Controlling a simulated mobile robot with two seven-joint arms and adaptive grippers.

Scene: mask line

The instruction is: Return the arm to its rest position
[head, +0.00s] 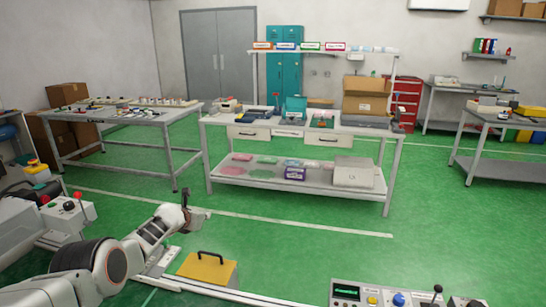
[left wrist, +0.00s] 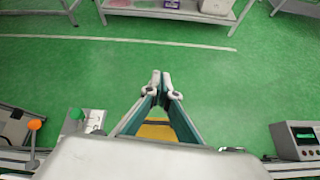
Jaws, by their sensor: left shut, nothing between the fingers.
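My left arm reaches in from the lower left in the head view. Its gripper (head: 186,199) is held out over the machine line, with green floor behind it. In the left wrist view the gripper (left wrist: 160,76) points away from me, its two fingertips together and nothing between them. The gripper is above and beyond a yellow box with a dark handle (head: 208,270), apart from it as far as I can see. My right gripper is in neither view.
A control panel with knobs and a display (head: 398,295) stands at the lower right. A machine with a red-knobbed lever (head: 62,215) is at the left. A workbench with a lower shelf (head: 300,185) stands ahead. Green floor lies open between.

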